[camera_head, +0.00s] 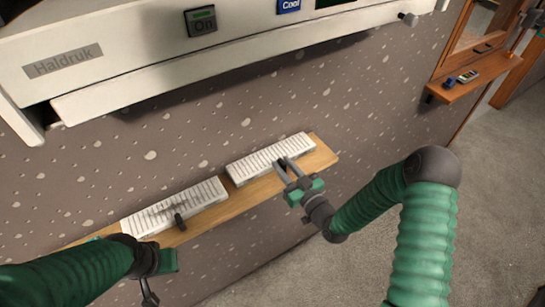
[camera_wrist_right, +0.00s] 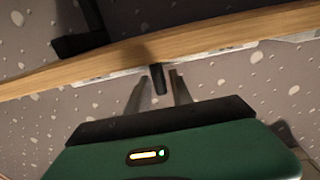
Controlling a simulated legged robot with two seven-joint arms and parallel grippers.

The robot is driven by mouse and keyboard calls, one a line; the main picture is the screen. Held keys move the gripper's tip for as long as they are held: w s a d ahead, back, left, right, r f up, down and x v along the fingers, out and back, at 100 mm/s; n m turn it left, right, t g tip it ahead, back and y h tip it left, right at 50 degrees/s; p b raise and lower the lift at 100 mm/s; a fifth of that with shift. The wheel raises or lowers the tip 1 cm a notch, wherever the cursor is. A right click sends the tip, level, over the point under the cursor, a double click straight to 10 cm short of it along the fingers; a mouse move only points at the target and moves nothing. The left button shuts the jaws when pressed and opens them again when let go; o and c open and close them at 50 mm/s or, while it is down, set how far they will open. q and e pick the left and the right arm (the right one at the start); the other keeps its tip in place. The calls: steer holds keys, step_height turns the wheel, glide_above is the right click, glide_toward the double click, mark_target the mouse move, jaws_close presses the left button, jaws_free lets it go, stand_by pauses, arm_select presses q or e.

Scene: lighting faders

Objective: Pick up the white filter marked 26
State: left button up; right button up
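Two white slatted filters lie on a narrow wooden shelf (camera_head: 240,201), a left one (camera_head: 196,199) and a right one (camera_head: 252,165). Each has a dark handle at its front edge. I cannot read any number on either. My right gripper (camera_head: 285,170) is at the right filter's front edge. In the right wrist view its fingers (camera_wrist_right: 160,93) are apart, with a dark handle (camera_wrist_right: 158,77) between their tips; no firm contact shows. My left gripper (camera_head: 150,290) is low at the left, below the left filter, and its fingers are too unclear to judge.
A white wall unit marked Haldruk (camera_head: 63,61) hangs above the shelf, with an On button (camera_head: 203,21) and a Cool button (camera_head: 291,5). Its lower flap (camera_head: 215,59) juts out over the filters. A small wooden ledge (camera_head: 480,81) holds small items at the right. Carpeted floor is clear.

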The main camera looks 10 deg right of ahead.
jaws_close()
stand_by(1.1)
